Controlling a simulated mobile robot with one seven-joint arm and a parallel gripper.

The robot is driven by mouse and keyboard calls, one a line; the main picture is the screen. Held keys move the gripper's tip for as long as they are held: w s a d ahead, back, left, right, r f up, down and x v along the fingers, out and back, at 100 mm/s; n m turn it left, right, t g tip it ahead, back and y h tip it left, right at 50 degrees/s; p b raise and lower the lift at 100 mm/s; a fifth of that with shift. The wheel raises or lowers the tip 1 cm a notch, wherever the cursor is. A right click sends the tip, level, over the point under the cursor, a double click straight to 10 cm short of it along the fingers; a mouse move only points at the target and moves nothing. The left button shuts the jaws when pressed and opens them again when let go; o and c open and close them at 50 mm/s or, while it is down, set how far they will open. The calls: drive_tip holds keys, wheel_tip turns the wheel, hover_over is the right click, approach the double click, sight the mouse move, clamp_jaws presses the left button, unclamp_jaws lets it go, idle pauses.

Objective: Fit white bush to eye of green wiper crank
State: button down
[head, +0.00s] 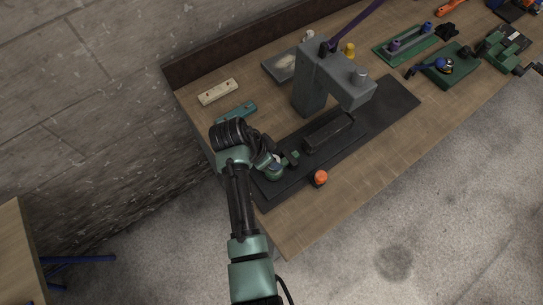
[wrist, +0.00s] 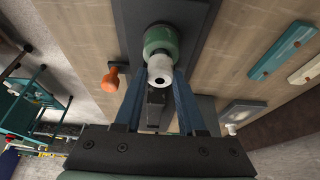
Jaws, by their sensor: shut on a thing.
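The green wiper crank (head: 291,158) lies on the near left part of the dark mat on the bench. Its round green eye (wrist: 161,39) shows at the top middle of the wrist view. The white bush (wrist: 160,69), a short ring with a dark hole, is between the blue fingertips of my gripper (wrist: 159,76). My gripper is shut on it. The bush overlaps the near edge of the eye in the wrist view; I cannot tell whether they touch. In the head view my gripper (head: 270,163) is over the eye end and hides part of it.
A grey arm press (head: 310,90) stands on the dark mat (head: 398,98) behind the crank. An orange knob (head: 320,177) is at the mat's front edge. A teal bar (head: 236,112) and a cream block (head: 217,92) lie to the left. Bare bench shows at the front.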

drive_tip(key=shift+f, duration=0.15)
drive_tip(key=shift+c, duration=2.1)
unclamp_jaws()
drive_tip(key=b+v, duration=0.2)
drive_tip(key=v, duration=1.1)
drive_tip(key=shift+w, duration=0.1)
